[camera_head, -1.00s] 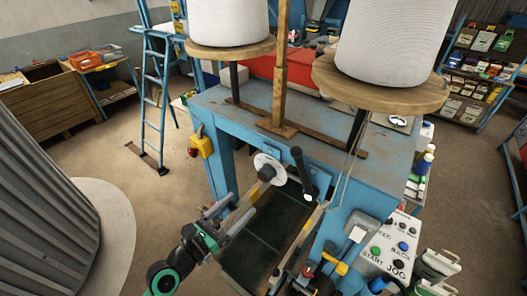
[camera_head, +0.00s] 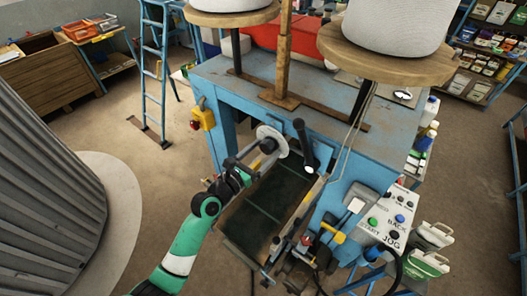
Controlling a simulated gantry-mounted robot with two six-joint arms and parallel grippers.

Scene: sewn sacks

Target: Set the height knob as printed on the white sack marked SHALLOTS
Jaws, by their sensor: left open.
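The height knob appears to be the white round dial with a tan hub (camera_head: 279,136) on the front of the blue machine. My left gripper (camera_head: 262,150) reaches up to it from the lower left. Its two fingers are apart, with the tan hub at or between their tips; I cannot tell whether they touch it. The dial's markings are too small to read. I cannot make out a white sack marked SHALLOTS in this view. My right gripper is not in view.
A black-handled lever (camera_head: 305,146) hangs just right of the dial. Below is a dark green conveyor bed (camera_head: 265,208). A button panel (camera_head: 389,221) is at the right. Large white spools (camera_head: 398,22) stand above the machine. A blue ladder (camera_head: 153,75) stands left.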

